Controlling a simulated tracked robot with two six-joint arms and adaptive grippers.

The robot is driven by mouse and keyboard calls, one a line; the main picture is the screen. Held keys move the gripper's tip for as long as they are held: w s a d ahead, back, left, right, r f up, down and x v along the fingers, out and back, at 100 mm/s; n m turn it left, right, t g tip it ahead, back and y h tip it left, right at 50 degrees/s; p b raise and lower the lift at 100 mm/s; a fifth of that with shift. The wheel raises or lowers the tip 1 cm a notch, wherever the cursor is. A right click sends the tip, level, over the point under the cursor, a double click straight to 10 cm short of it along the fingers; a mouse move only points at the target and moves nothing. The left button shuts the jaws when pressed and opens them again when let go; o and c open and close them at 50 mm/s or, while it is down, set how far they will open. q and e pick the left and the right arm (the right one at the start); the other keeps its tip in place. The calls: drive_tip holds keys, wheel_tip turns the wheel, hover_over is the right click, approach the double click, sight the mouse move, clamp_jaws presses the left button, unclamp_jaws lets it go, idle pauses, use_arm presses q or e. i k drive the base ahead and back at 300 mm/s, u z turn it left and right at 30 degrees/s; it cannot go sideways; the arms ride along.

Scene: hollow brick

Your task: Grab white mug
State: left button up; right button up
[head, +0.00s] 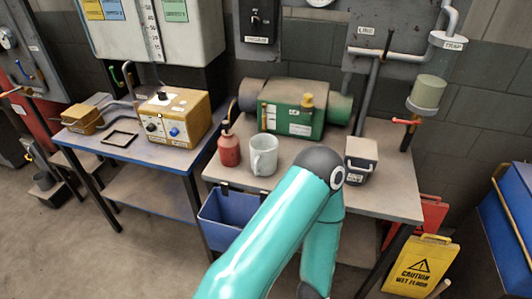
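The white mug (264,156) stands upright on the right-hand workbench (216,172), near its left side. Its handle shows on its left side. One of my teal arms rises from the bottom edge, bends at a dark joint just right of the mug, and goes down again in front of the bench. The dark part at the arm's lower end is cut off by the bottom edge. Neither of my grippers shows in the head view. Nothing is seen touching the mug.
A red bottle (229,148) stands close left of the mug. A green machine (294,107) is behind it, and a grey-lidded box (361,158) is to the right. A blue bin (226,222) hangs at the bench front. A yellow wet-floor sign (421,266) stands at lower right.

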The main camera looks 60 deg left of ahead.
sight(264, 147)
drive_tip(key=u, duration=0.45)
drive_tip(key=k, duration=0.3)
drive_tip(key=u, duration=0.75)
drive_tip(key=k, duration=0.9)
drive_tip(key=u, duration=1.3)
drive_tip(key=i, duration=1.3)
drive_tip(key=z, duration=0.45)
